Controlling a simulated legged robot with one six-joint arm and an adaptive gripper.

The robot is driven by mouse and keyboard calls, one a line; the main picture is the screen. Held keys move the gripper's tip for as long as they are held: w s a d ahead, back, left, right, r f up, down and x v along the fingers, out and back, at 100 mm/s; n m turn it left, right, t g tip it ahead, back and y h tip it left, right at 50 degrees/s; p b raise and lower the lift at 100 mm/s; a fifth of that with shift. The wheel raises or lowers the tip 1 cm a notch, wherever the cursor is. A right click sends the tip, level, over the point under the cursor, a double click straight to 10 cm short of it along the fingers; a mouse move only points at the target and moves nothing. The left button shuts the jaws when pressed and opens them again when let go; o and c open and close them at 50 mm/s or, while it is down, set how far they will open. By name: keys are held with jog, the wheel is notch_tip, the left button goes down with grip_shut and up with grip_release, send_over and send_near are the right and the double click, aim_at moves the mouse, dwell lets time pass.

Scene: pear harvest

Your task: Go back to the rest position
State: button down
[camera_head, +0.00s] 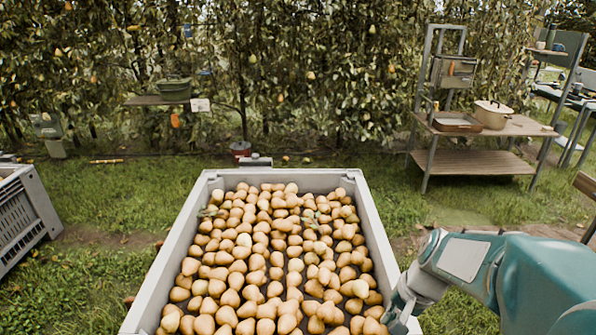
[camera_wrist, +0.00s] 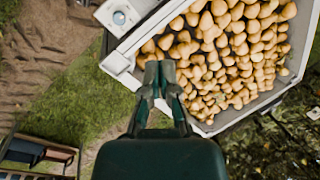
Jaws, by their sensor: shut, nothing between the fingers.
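My gripper shows in the wrist view (camera_wrist: 160,78), its two fingers together and nothing between them. It overlaps the rim of the pear crate (camera_wrist: 128,52) in that view; I cannot tell the gap in height. In the head view my teal arm comes in from the right, and the wrist end is at the crate's (camera_head: 376,235) right wall near the bottom edge. The fingertips are hidden or cut off there. The crate is grey and filled with many yellow-brown pears (camera_head: 270,262).
A shelf stand (camera_head: 480,163) with a pot (camera_head: 492,114) and a tray (camera_head: 457,122) stands at the back right. Another crate (camera_head: 25,215) is at the left edge. Fruit trees (camera_head: 330,70) line the back. Grass (camera_head: 110,200) lies open left of the pear crate.

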jog(key=s+a+r+n+t+h, duration=0.2)
jog(key=s+r+n, duration=0.4)
jog(key=s+r, duration=0.5)
jog(key=t+h, duration=0.1)
jog(key=t, duration=0.1)
jog(key=shift+s+a+r+t, duration=0.2)
jog(key=shift+s+a+t, duration=0.1)
jog(key=shift+s, duration=0.05)
dwell(1.3)
